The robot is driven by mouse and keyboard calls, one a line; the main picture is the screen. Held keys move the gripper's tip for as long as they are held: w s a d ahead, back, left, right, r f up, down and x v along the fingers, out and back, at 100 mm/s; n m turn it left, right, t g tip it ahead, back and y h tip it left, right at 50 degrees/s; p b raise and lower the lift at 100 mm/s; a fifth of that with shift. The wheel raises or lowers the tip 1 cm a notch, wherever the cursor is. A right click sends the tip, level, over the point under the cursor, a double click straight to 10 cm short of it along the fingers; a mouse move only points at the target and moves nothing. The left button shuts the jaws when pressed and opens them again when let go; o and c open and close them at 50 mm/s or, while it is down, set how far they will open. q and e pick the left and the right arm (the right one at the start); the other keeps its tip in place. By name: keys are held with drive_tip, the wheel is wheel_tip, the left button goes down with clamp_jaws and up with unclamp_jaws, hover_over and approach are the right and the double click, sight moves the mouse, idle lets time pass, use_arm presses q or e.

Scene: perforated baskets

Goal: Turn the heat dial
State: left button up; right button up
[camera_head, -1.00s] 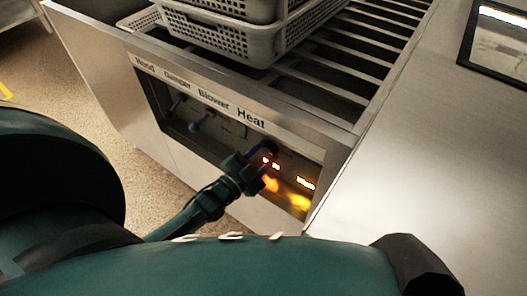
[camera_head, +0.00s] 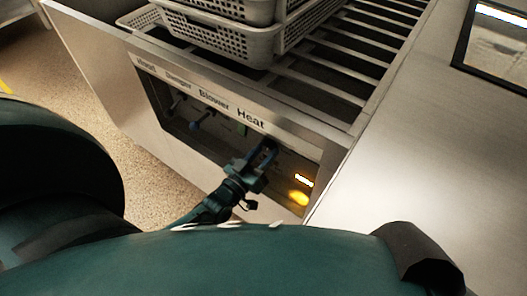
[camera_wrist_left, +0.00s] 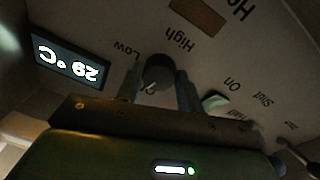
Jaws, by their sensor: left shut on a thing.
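The heat dial (camera_wrist_left: 158,72) is a dark round knob on the control panel. In the left wrist view it sits between the two fingers of my left gripper (camera_wrist_left: 160,90), below upside-down "Low" and "High" labels. In the head view my left gripper (camera_head: 264,155) reaches the panel under the word "Heat" and is shut on the dial, which it largely hides. My right gripper is not in view.
Other levers (camera_head: 203,117) sit left on the recessed panel, with a green switch (camera_head: 241,130) between them and the dial. Grey perforated baskets (camera_head: 262,42) stand on the slatted rack above. A bare metal counter (camera_head: 430,150) lies to the right.

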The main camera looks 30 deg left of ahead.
use_arm(q)
drive_tip(key=shift+d+n+y, duration=0.1)
drive_tip(key=shift+n+y, duration=0.3)
drive_tip(key=shift+n, duration=1.4)
drive_tip(key=o, duration=1)
drive_tip(key=shift+s, duration=0.1)
